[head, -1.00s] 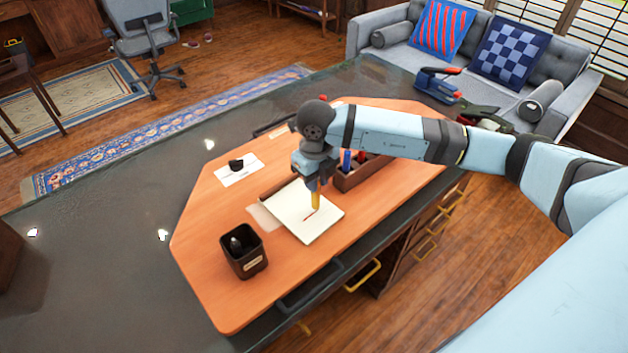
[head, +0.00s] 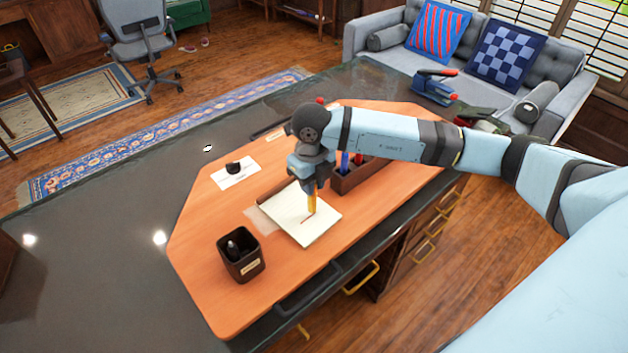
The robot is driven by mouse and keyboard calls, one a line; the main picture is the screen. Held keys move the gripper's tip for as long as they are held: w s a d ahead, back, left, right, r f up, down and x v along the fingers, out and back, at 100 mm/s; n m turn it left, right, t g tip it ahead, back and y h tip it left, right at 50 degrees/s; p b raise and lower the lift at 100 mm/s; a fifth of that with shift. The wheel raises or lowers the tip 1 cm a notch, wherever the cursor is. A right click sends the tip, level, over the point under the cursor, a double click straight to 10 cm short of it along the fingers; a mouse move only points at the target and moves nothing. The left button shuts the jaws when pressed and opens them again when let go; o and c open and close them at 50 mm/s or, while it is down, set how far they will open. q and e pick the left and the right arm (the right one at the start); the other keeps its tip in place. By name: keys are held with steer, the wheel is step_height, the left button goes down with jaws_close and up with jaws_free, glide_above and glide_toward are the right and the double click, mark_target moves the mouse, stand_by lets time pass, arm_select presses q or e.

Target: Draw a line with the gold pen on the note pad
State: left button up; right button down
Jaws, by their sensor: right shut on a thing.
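The note pad (head: 310,229) is white and lies on the orange desk board. My right gripper (head: 311,191) is shut on the gold pen (head: 312,204), which points down over the pad's upper part. The pen tip is at or very near the paper; I cannot tell whether it touches. A short reddish line shows on the pad by the tip. My left gripper is not in view.
A brown tray (head: 347,184) with blue and red pens stands right of the pad. A dark pen cup (head: 241,256) stands at the front left. A white card (head: 236,176) with a black item lies behind. A stapler (head: 436,86) stands at the far right.

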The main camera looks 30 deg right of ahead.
steer(key=shift+a, duration=0.15)
steer(key=shift+s+a, duration=0.1)
steer(key=shift+a, duration=0.45)
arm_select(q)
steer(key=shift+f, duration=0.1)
arm_select(e)
steer(key=shift+s+a, duration=0.15)
steer(key=shift+a, duration=0.5)
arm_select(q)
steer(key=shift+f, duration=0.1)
arm_select(e)
steer(key=shift+s+a, duration=0.15)
steer(key=shift+a, duration=0.5)
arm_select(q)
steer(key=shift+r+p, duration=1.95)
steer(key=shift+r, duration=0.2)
arm_select(e)
step_height(320, 180, up, 8)
